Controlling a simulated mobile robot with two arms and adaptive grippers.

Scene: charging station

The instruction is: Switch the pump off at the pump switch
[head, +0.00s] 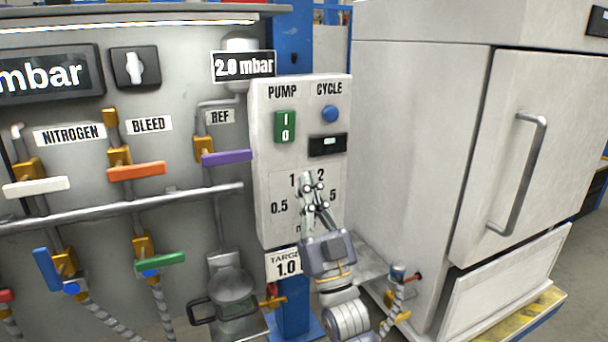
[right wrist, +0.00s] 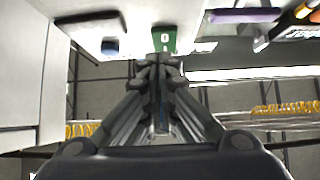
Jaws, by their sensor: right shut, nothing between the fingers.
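The pump switch (head: 285,126) is a green rocker marked I and 0, under the PUMP label on the pale control box (head: 262,190). I cannot tell which way it is pressed. My right gripper (head: 307,178) is shut and empty, pointing up, below the switch and in front of the dial area, whose knob it hides. In the right wrist view, the switch (right wrist: 165,38) shows just beyond the closed fingertips (right wrist: 160,66), its 0 end nearest visible. Whether they touch is unclear; the head view shows a gap. My left gripper is not in view.
A blue CYCLE button (head: 330,114) and a small dark display (head: 327,145) sit right of the switch. Left is a panel with coloured valve handles, including a purple one (head: 227,157). A large white cabinet (head: 420,150) stands at right.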

